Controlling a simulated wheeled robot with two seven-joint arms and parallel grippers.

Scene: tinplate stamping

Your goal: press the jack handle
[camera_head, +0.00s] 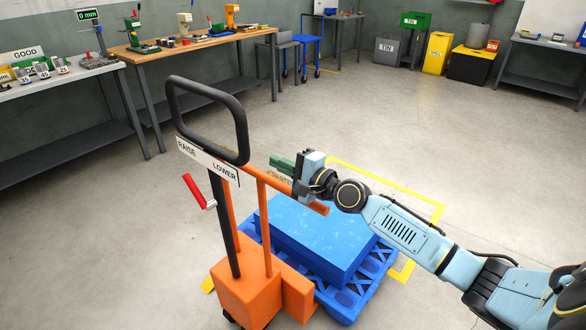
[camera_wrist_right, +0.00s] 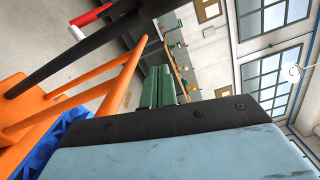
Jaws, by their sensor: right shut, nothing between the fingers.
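The orange jack (camera_head: 243,285) stands upright at the centre-left, with a black loop handle (camera_head: 240,125) on a black post. A white plate (camera_head: 208,160) marked RAISE and LOWER sits below the loop. A small red lever (camera_head: 193,190) sticks out to the left of the post; it also shows in the wrist view (camera_wrist_right: 92,14). My right gripper (camera_head: 282,165) has green fingers, shut and empty. In the head view it appears right of the handle loop, by the orange upper bar. The wrist view shows the green fingers (camera_wrist_right: 157,88) together, with no clear contact with the jack.
A blue sheet stack (camera_head: 318,235) lies on a blue pallet (camera_head: 345,300) beside the jack, within yellow floor lines (camera_head: 412,190). A wooden bench (camera_head: 200,45) and a grey bench (camera_head: 60,78) line the back left. Open floor surrounds the pallet.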

